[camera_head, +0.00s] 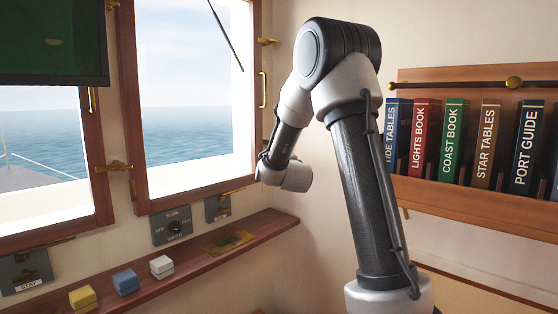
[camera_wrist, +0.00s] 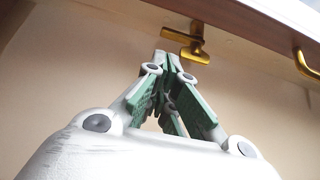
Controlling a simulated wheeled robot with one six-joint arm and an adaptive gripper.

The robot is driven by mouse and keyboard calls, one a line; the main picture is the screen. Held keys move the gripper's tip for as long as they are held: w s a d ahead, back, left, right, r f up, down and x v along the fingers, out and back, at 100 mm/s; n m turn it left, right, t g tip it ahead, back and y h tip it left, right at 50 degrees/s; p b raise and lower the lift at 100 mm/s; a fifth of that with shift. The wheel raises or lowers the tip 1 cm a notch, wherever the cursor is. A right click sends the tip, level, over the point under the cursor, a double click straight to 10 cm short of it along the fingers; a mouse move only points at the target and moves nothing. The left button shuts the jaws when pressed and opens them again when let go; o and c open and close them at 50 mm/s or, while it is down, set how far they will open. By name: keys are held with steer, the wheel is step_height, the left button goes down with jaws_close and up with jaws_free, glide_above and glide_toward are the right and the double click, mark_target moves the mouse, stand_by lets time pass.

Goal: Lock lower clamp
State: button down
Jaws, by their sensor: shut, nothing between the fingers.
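My gripper (camera_wrist: 168,66) has green-padded fingers that are shut and empty, with the tips just below and left of the clamp's handle. I cannot tell whether the tips touch it. In the head view my arm reaches to the right window's right side and hides most of the gripper and the clamp there. An upper brass clamp (camera_head: 267,41) sits higher on that same side.
A brass pull handle (camera_wrist: 306,65) is right of the clamp; it also shows on the window frame (camera_head: 262,90). Another brass clamp (camera_head: 115,167) sits between the windows. A wooden ledge (camera_head: 190,262) runs below, with yellow, blue and white blocks. A bookshelf (camera_head: 470,207) stands at right.

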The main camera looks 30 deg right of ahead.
steer(key=x, duration=0.8)
steer(key=shift+s+a+f+m+g, duration=0.15)
steer(key=shift+a+m+g, duration=0.1)
steer(key=shift+m+g, duration=0.2)
stand_by(0.3)
steer(key=a+r+m+g+y, duration=0.1)
steer(key=a+m+g+y, duration=0.1)
steer(key=m, duration=0.1)
steer(key=s+a+r+m+g+y, duration=0.1)
steer(key=a+m+g+y, duration=0.1)
steer(key=y, duration=0.1)
steer(key=s+a+r+m+g+y, duration=0.1)
steer(key=a+m+g+y, duration=0.1)
steer(key=m+y, duration=0.1)
steer(key=shift+m, duration=0.35)
stand_by(0.6)
steer(key=shift+r, duration=0.1)
stand_by(0.6)
steer(key=shift+s+d, duration=0.1)
